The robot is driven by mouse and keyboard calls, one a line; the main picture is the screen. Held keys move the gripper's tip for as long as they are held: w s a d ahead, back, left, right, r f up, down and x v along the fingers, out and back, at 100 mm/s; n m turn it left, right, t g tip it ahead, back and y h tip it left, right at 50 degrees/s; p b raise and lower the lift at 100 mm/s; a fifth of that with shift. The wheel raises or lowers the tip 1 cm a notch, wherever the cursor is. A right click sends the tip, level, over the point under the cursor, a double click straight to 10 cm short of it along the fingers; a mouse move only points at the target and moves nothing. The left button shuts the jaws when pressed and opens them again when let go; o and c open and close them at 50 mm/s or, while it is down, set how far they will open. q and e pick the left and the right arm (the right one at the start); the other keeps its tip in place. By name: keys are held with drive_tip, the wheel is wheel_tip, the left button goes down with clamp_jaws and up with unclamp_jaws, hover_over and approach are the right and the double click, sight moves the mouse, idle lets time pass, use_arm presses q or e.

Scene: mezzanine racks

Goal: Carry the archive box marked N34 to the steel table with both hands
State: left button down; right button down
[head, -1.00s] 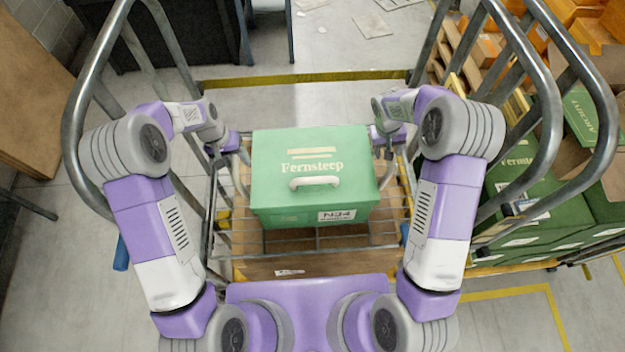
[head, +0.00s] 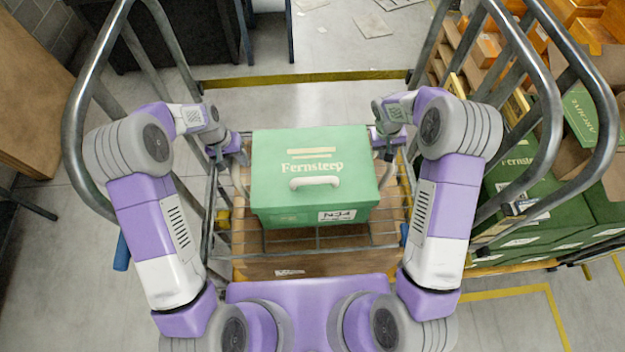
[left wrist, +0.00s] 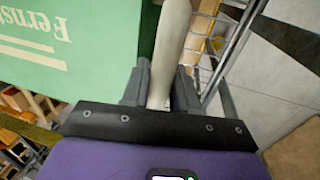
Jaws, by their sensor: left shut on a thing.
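The green archive box (head: 275,185) is marked N34 on its front label. My left gripper (head: 240,158) is at the box's left side. In the left wrist view its fingers (left wrist: 160,88) are shut around a pale side handle (left wrist: 172,45), beside the green box wall (left wrist: 70,45). My right gripper (head: 386,150) is at the box's right-side handle; its fingers are too hidden to judge. I cannot pick out a steel table.
Below the box is a wire-sided carrier (head: 335,243) with a brown surface. Curved grey rails (head: 75,125) rise on both sides. Green boxes (head: 520,200) are stacked at right. A brown panel (head: 30,90) and dark furniture (head: 160,35) stand at upper left. Floor beyond the yellow stripe has loose papers.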

use_arm(q)
drive_tip(key=shift+r, duration=0.2)
use_arm(e)
drive_tip(key=shift+r, duration=0.2)
